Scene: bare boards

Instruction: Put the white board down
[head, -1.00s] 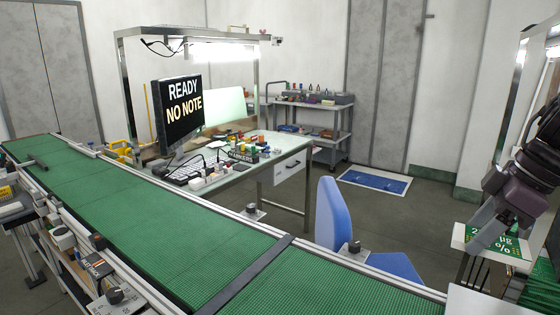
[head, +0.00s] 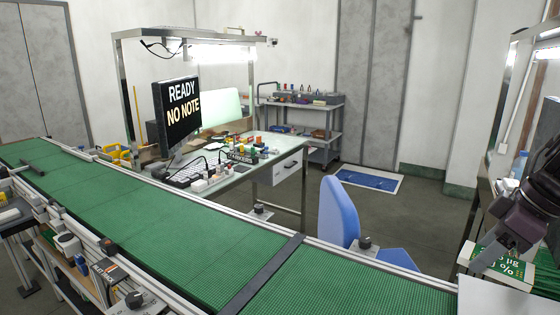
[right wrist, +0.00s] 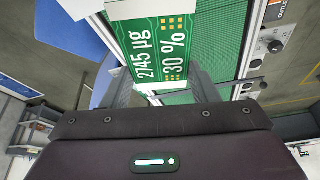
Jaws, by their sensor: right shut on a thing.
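The board (head: 506,266) is at the lower right of the head view, a white-edged piece with a green printed face. In the right wrist view the board (right wrist: 158,48) reads "2745 µg" and "30 %" on green and white areas. My right gripper (head: 484,262) is shut on the board and holds its near edge. Its two fingers also show in the right wrist view (right wrist: 163,92), one on each side of the board. Whether the board touches anything beneath is hidden. My left gripper is not in view.
A green conveyor belt (head: 130,205) with metal rails runs across the front. A blue chair (head: 338,215) stands behind it. A plain white surface (head: 495,299) is at the bottom right corner. A workbench (head: 262,165) with a "READY NO NOTE" screen (head: 183,105) stands farther back.

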